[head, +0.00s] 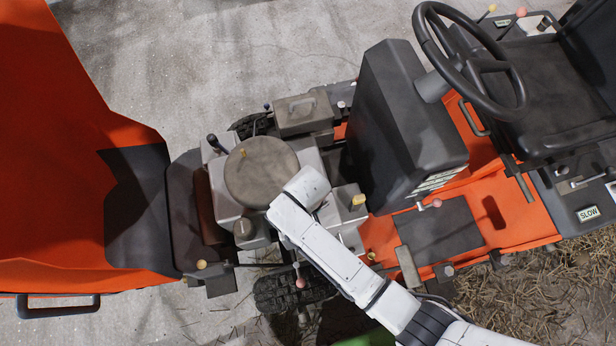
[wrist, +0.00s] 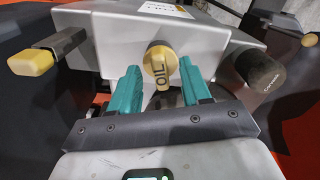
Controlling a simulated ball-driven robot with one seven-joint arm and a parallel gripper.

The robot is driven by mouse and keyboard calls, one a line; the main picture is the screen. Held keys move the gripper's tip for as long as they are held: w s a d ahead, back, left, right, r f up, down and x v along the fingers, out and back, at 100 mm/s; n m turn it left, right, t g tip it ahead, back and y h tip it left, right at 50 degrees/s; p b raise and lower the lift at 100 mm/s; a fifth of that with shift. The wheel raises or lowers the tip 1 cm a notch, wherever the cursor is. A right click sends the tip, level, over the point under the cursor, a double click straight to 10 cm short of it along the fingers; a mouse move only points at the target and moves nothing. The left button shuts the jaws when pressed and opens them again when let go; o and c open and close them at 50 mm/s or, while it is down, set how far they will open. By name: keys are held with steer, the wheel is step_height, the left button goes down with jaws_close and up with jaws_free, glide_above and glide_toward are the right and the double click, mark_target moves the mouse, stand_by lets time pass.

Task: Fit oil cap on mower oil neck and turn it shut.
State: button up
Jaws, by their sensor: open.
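The yellow oil cap (wrist: 160,65), with a raised grip marked OIL, shows in the middle of the wrist view against the light grey engine housing (wrist: 205,35). Its grip points down in the picture. My gripper (wrist: 159,72) is open, with one teal finger on each side of the cap and visible gaps between. The oil neck is hidden behind the cap, so I cannot tell how far the cap is seated. In the head view my arm covers the gripper and the cap.
In the wrist view a yellow-ended dark lever (wrist: 48,54) stands at left and a dark grey knob (wrist: 260,70) at right. In the head view a round brown-grey cover (head: 262,172), the orange hood (head: 70,130) and the steering wheel (head: 470,65) surround the engine bay.

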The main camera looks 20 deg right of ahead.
steer(key=shift+o, duration=1.1)
steer(key=shift+r, duration=0.1)
steer(key=shift+r, duration=2.95)
steer(key=s+d+r+m+b, duration=0.2)
steer(key=s+d, duration=0.4)
steer(key=d, duration=0.4)
steer(key=s+d+r+m+t+b, duration=0.1)
steer(key=s+d+r+m+b, duration=0.1)
steer(key=s+d, duration=0.5)
steer(key=d+b, duration=0.1)
steer(key=d, duration=0.3)
steer(key=shift+s+d+r, duration=0.2)
steer(key=shift+s+d, duration=0.05)
steer(key=shift+s, duration=0.05)
